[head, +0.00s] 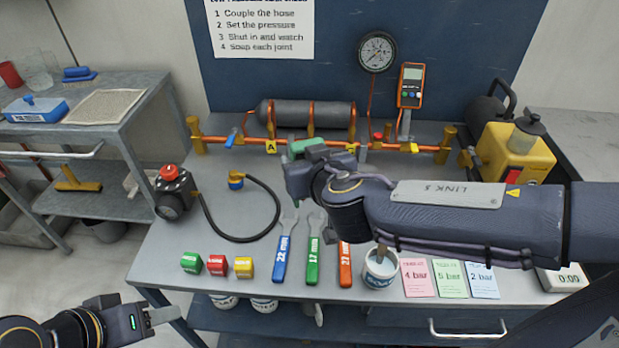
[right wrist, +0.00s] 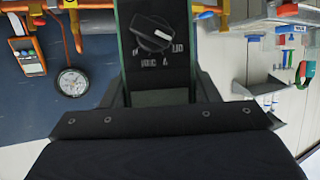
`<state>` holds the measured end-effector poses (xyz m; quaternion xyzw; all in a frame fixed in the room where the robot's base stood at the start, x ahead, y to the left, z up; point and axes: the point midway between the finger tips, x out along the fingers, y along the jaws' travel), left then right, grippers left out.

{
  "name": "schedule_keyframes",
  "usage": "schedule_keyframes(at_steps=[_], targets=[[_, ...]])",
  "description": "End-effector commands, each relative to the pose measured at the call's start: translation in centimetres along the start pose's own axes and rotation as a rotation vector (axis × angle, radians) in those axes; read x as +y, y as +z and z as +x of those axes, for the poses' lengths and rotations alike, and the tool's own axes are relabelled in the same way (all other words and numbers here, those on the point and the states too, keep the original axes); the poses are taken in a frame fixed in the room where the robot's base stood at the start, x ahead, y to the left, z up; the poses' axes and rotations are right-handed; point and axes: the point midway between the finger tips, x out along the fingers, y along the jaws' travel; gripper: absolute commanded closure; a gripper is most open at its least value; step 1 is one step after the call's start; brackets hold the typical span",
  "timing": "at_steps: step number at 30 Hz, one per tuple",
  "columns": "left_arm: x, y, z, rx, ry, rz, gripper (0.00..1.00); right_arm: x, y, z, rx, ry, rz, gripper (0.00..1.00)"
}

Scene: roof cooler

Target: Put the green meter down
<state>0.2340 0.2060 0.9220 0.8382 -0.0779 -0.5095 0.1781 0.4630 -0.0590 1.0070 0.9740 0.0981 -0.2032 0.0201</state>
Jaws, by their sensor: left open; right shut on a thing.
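The green meter (head: 301,146) is in my right gripper (head: 308,160), above the back-middle of the workbench, in front of the orange pipe. Most of it is hidden by the gripper and forearm in the head view. In the right wrist view the green meter (right wrist: 158,50) fills the top middle, its dark face with a white-marked knob between the fingers. Whether its underside touches anything cannot be told. My left gripper (head: 160,316) is open and empty, low at the left, off the bench's front-left corner.
The workbench (head: 190,290) carries three wrenches (head: 314,250), coloured blocks (head: 217,264), a hose (head: 240,237), a white pot (head: 380,268) and pressure cards (head: 450,279). An orange meter (head: 411,85) stands at the back, beside a gauge (head: 377,52). A yellow pump (head: 510,150) is at right.

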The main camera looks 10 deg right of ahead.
Motion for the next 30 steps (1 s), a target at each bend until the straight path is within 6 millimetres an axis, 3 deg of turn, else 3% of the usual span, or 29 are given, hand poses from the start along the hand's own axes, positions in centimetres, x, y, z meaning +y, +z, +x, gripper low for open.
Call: schedule_keyframes(at_steps=[3,9,17,21,30], targets=[[0.0,0.0,-0.1,0.000,0.000,0.000,0.54,1.2,0.3,3.2,-0.006,0.004,0.002,0.77],[-0.3,0.3,0.7,0.000,0.000,0.000,0.54,2.1,2.6,6.9,-0.003,0.002,0.001,0.77],[-0.4,0.4,0.8,0.000,0.000,0.000,0.54,2.7,3.6,8.9,-0.001,0.001,0.001,0.77],[-0.5,0.6,1.2,0.000,0.000,0.000,0.54,2.8,5.5,10.1,-0.003,0.002,-0.002,0.77],[-0.6,0.6,1.2,0.000,0.000,0.000,0.54,2.8,6.4,10.4,0.003,0.001,0.000,0.77]])
